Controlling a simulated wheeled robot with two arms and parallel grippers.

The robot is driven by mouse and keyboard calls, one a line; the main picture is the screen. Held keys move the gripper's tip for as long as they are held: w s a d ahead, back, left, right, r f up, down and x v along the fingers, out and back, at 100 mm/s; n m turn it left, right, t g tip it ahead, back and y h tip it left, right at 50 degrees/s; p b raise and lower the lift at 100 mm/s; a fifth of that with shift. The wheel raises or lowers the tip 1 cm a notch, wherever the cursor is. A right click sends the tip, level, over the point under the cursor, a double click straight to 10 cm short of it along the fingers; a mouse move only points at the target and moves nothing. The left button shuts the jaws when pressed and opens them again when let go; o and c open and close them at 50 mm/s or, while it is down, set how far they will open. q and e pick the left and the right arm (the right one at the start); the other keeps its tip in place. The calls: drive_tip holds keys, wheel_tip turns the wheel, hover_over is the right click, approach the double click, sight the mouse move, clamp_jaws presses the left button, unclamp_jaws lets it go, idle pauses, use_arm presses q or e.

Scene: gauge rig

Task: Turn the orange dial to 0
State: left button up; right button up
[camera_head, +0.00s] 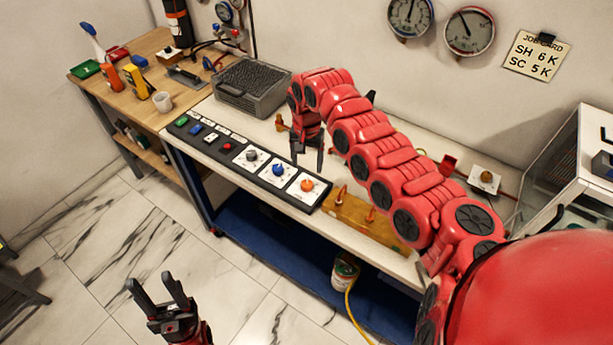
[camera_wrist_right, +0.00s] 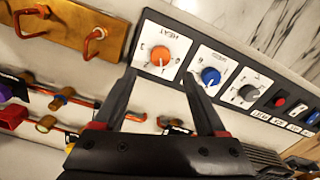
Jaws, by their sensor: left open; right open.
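The orange dial (camera_head: 307,186) sits on a white plate at the right end of the dark control panel (camera_head: 225,158). The right wrist view shows the orange dial (camera_wrist_right: 160,56) on a plate marked HEAT; its small scale figures are too blurred to read. My right gripper (camera_head: 308,163) is open and empty above the bench, just behind the dial. In the wrist view its fingertips (camera_wrist_right: 161,76) are apart, with the dial showing beyond the gap between them. My left gripper (camera_head: 158,290) is open and empty, low in front of the bench, over the floor.
A blue dial (camera_head: 278,170) and a grey dial (camera_head: 251,155) sit left of the orange one. A brass block with hooks (camera_head: 350,214) lies to its right. A grey mesh-topped box (camera_head: 252,88) stands behind the panel. A white-sided case (camera_head: 565,150) is at far right.

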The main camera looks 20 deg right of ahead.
sight(307, 183)
wheel_tip(307, 183, down, 8)
drive_tip(key=shift+r+p, duration=0.2)
drive_tip(key=shift+p, duration=0.55)
drive_tip(key=shift+f, duration=0.35)
clamp_jaws()
